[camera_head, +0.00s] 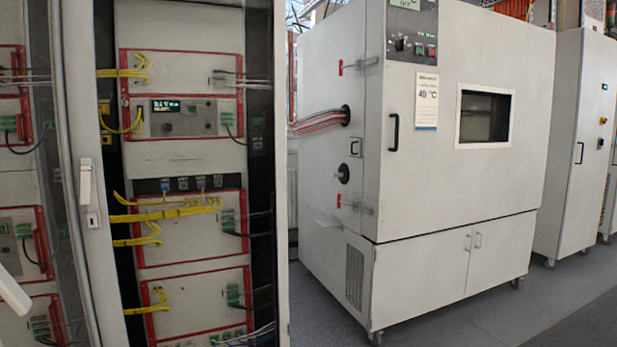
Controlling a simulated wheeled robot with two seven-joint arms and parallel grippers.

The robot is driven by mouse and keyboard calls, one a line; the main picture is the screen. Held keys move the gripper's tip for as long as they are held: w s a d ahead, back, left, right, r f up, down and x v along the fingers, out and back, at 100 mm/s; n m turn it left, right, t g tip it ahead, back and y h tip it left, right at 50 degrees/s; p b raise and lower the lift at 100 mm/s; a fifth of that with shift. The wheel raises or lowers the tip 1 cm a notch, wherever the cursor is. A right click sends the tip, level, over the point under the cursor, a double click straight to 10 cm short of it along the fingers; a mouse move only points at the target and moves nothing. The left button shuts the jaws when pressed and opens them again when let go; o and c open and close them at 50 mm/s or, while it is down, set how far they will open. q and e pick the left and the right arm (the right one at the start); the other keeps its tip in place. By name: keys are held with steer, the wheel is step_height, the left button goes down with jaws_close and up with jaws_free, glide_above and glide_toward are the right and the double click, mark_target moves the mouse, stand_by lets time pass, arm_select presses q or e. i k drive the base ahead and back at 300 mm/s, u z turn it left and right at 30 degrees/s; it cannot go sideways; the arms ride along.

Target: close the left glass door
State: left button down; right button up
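A glass door (25,180) fills the left edge of the head view. Its pale frame (70,120) runs from top to bottom, leaning slightly. A white handle (88,192) sits on this frame. Red-trimmed equipment shows in the glass; I cannot tell whether it is behind it or reflected. To the right of the frame, the cabinet's rack (185,150) is uncovered, with yellow cables across its modules. How far the door stands open is not clear. Neither of my grippers can be made out in this view.
A pale bar (12,292) of unclear kind pokes in at the lower left. A large white test chamber (455,185) on castors stands right of the cabinet, with another tall white cabinet (575,145) beyond. Grey floor (480,318) is clear at the lower right.

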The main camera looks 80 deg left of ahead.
mark_target(54, 33)
steer(key=u, duration=3.85)
steer(key=i, duration=0.5)
steer(key=u, duration=2.25)
steer(key=k, duration=0.65)
